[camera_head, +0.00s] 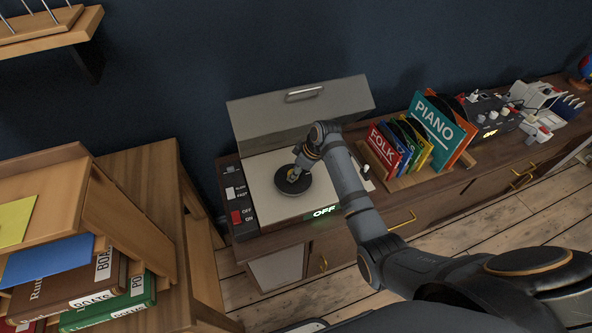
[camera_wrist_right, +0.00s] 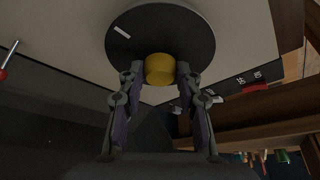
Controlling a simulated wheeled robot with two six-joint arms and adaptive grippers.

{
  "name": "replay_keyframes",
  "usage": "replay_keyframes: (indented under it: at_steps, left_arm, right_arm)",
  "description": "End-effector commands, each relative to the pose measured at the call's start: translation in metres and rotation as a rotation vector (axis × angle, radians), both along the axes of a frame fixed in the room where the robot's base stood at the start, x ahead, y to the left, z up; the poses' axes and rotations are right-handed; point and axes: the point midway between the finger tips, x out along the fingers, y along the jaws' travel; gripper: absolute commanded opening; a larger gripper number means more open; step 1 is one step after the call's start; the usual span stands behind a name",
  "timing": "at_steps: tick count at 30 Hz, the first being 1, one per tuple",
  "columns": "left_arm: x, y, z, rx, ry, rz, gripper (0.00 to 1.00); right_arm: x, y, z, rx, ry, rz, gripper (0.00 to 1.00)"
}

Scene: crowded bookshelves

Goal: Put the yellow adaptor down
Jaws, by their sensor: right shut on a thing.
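The yellow adaptor (camera_wrist_right: 160,69) is a small round yellow piece, seen in the right wrist view between my right fingertips. Whether the adaptor touches the platter I cannot tell. In the head view my right gripper (camera_head: 296,174) reaches down over the same platter (camera_head: 281,184) on the record player (camera_head: 268,206), and the adaptor is too small to make out clearly. My left gripper is not in view.
The player's lid (camera_head: 300,104) stands open behind, and a green OFF display (camera_head: 325,210) glows in front. A switch panel (camera_head: 236,203) is at its left. Record sleeves (camera_head: 436,128) stand in a rack to the right. A book shelf (camera_head: 110,225) is at the left.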

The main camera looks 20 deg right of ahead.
Motion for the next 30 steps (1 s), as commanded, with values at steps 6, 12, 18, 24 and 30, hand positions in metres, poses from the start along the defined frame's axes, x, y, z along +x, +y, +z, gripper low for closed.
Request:
replay_keyframes:
  at_steps: [6, 12, 18, 24, 30]
  left_arm:
    - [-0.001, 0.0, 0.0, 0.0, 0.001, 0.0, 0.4]
    - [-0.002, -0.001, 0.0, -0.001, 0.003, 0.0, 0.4]
    - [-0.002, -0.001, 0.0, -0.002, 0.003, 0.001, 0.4]
    - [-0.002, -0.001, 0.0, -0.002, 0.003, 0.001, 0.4]
    - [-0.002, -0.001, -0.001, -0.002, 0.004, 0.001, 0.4]
  right_arm:
    - [0.0, 0.0, -0.003, 0.0, 0.0, 0.0, 0.36]
    - [0.0, 0.0, -0.003, 0.0, 0.0, 0.0, 0.57]
    - [0.0, 0.0, -0.003, 0.0, 0.0, 0.0, 0.57]
    - [0.0, -0.002, 0.014, -0.001, -0.004, 0.0, 0.57]
    - [-0.013, -0.017, 0.061, -0.002, -0.005, 0.0, 0.57]
